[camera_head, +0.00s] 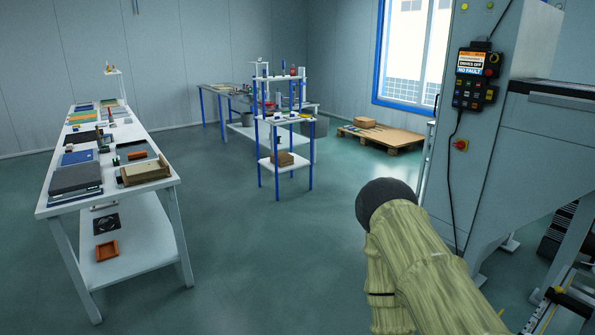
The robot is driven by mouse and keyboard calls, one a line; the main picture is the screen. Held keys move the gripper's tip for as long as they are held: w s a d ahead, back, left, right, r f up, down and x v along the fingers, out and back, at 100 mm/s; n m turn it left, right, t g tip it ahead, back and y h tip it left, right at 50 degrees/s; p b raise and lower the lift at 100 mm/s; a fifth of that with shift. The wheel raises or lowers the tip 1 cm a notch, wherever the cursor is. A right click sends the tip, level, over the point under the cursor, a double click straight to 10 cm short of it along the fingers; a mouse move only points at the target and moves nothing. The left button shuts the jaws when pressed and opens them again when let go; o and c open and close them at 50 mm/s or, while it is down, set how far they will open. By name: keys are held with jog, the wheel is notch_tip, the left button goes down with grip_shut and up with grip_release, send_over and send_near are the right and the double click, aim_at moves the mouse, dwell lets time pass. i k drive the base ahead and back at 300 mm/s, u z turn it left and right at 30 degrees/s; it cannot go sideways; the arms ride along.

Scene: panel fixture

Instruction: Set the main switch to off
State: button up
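My arm, in a pale green sleeve with a dark rounded end, reaches up from the lower right, in front of and left of the cabinet. No gripper fingers show. A control pendant (475,75) hangs above the red knob.
The grey cabinet (490,180) fills the right side, with a black cable running down it. A long white table (160,195) with trays and parts stands at the left. A blue-legged stand (283,122) and a wooden pallet (375,140) are behind. The middle floor is clear.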

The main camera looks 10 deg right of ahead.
aim_at(460, 144)
jog(key=z, duration=0.3)
jog(key=i, duration=1.95)
jog(key=z, duration=1)
jog(key=i, duration=0.65)
jog(key=z, duration=0.6)
jog(key=i, duration=1.1)
jog(key=u, duration=0.4)
